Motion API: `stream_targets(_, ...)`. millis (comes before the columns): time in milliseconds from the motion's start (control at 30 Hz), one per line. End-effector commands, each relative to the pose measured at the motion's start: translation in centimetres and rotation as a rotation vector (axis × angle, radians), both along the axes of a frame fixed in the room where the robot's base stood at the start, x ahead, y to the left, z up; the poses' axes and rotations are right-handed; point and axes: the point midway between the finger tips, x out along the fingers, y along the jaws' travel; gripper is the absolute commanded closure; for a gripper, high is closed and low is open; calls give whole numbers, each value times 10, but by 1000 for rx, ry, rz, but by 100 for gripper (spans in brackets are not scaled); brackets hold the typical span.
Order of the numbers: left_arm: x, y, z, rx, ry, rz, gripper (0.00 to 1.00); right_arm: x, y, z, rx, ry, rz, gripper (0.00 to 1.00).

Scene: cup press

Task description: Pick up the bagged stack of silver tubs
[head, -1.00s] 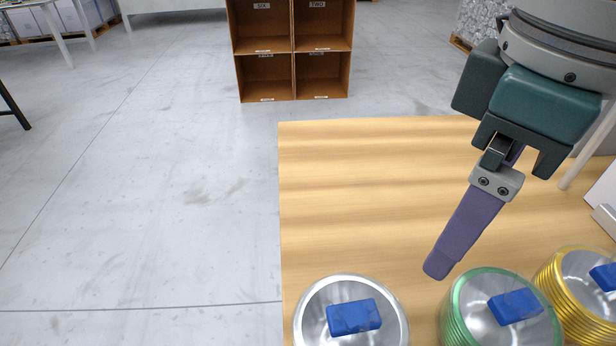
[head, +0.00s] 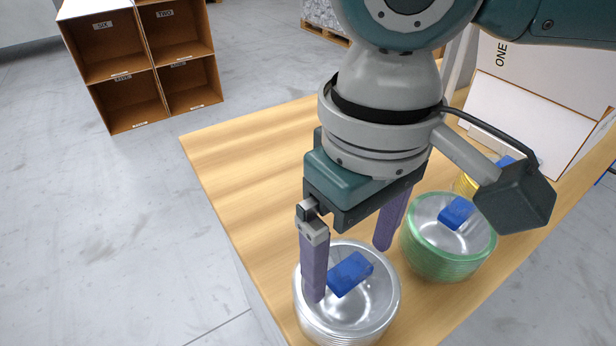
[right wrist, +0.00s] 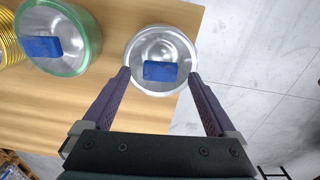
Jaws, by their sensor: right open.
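The bagged stack of silver tubs (head: 347,306) stands on the wooden table near its front left edge, with a blue block-like piece (head: 350,273) on top. It also shows in the right wrist view (right wrist: 161,46). My right gripper (head: 345,272) is open above the stack, its two purple fingers apart. In the head view one finger overlaps the stack's left side and the other is at its back right. In the right wrist view the fingertips (right wrist: 160,75) are at either side of the stack's near rim; contact cannot be told. My left gripper is out of view.
A green stack of tubs (head: 446,247) stands close to the right of the silver one, and a yellow stack (head: 466,186) is behind it, partly hidden by my wrist. A white box (head: 530,110) stands at the back right. The table's (head: 235,165) left part is clear. Brown shelves (head: 145,65) stand beyond.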

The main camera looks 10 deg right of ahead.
Motion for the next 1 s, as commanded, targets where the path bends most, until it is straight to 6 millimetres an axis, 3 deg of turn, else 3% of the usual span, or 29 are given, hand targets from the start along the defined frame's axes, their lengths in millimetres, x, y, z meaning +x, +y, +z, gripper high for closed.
stream_targets(100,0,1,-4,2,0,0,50,0,-1,-16,-2,1,-2,7)
stream_targets(400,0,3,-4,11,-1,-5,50,0,0,-18,0,-1,0,10)
stream_targets(1000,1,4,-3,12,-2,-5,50,0,-1,-18,0,-1,0,77)
